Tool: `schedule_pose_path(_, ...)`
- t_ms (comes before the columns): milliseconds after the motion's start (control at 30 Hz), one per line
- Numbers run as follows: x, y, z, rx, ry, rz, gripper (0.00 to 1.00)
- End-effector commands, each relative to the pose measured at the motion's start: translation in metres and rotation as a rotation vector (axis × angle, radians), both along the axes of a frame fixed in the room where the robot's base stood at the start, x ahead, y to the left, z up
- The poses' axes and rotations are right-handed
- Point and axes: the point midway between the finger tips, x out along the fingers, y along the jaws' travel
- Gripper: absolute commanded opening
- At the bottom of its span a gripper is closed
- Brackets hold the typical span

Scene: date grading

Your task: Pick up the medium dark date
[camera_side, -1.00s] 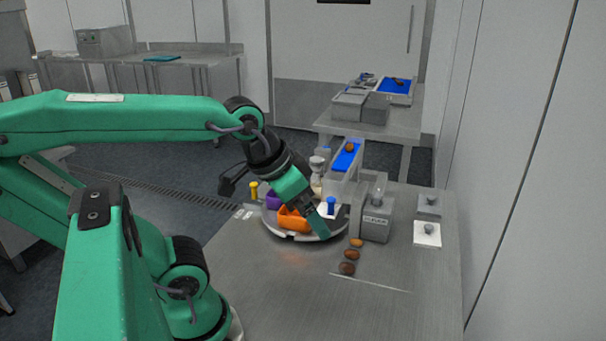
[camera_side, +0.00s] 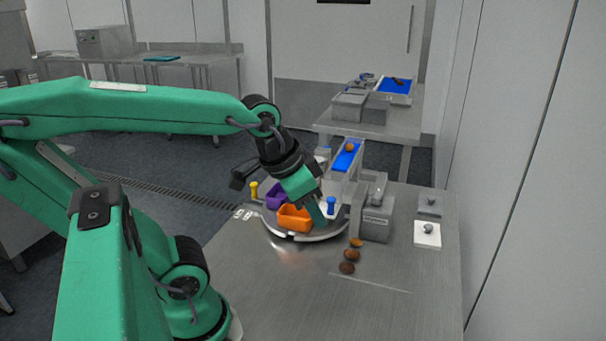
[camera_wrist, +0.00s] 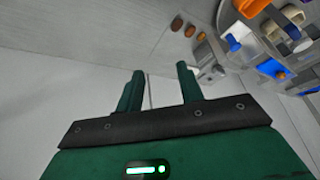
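Three dates lie in a short row on the steel table. The farthest is a light orange-brown date (camera_side: 356,242), the middle one is a medium brown date (camera_side: 351,255), and the nearest is a dark brown date (camera_side: 346,268). The wrist view shows the same row near its top: dark date (camera_wrist: 177,23), middle date (camera_wrist: 189,31), light date (camera_wrist: 201,37). Which one is meant by medium dark is not certain. Another brown date (camera_side: 349,147) sits on the blue belt.
A round turntable (camera_side: 285,234) holds an orange bin (camera_side: 294,217), a purple bin (camera_side: 274,199), and blue and yellow knobbed parts. A grey scale (camera_side: 376,228) stands just behind the row. A white plate (camera_side: 427,237) with a knob lies at right. The table's front is clear.

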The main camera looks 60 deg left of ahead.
Motion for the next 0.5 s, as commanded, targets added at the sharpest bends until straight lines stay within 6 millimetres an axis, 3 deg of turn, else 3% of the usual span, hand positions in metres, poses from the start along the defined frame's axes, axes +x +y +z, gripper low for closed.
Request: schedule_pose_path(500, 0.062, 0.018, -0.043, 0.117, 0.189, -0.286, 0.37)
